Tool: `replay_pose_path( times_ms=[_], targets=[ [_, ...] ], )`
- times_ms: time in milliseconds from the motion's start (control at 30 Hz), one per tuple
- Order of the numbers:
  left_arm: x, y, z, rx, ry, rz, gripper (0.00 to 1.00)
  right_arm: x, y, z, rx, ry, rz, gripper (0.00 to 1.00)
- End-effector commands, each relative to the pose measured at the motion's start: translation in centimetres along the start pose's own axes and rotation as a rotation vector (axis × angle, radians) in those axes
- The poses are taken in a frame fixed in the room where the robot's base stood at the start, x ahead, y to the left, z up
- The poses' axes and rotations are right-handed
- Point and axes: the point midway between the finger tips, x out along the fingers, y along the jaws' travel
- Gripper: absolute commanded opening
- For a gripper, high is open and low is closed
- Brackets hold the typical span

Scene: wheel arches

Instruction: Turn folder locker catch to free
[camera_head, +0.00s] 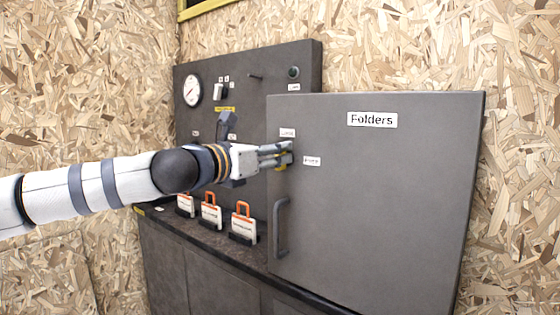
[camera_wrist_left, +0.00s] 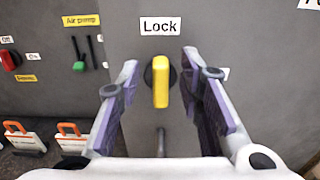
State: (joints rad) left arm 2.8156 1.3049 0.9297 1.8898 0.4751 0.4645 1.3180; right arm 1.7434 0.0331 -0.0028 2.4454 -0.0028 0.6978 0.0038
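The folder locker (camera_head: 390,210) is a grey cabinet with a shut door marked "Folders". Its catch (camera_wrist_left: 161,82) is a yellow knob on a dark round base, standing upright below the "Lock" label (camera_wrist_left: 160,25). In the head view the catch is mostly hidden by my left gripper (camera_head: 283,154), with a little yellow showing. My left gripper is open, with one finger on each side of the catch. The wrist view shows gaps between the fingers and the knob. A second label (camera_head: 311,160) is right of the catch, too small to read. My right gripper is out of view.
The locker's handle (camera_head: 281,228) is below the catch. A grey panel (camera_head: 260,90) with a gauge (camera_head: 192,91) and switches stands behind to the left. Several orange-handled padlock-shaped items (camera_head: 243,222) stand on the dark counter below my left arm.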

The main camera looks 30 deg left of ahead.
Motion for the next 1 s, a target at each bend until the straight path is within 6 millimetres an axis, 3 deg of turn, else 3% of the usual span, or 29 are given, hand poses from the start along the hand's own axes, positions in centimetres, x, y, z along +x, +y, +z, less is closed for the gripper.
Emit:
replay_pose_path(
  times_ms=[100, 367, 533, 1000],
  targets=[
    [1.07, -0.05, 0.09, 0.001, -0.001, 0.0, 0.33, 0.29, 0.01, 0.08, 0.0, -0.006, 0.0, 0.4],
    [1.24, -0.03, 0.31, -0.001, -0.004, 0.0, 0.33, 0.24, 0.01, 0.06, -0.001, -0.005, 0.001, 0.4],
    [1.22, -0.02, 0.29, 0.0, -0.003, 0.0, 0.0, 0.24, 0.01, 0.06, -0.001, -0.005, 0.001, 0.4],
    [1.19, -0.2, 0.34, 0.071, -0.003, 0.0, 0.0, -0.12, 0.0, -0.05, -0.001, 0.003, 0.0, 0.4]
  ],
)
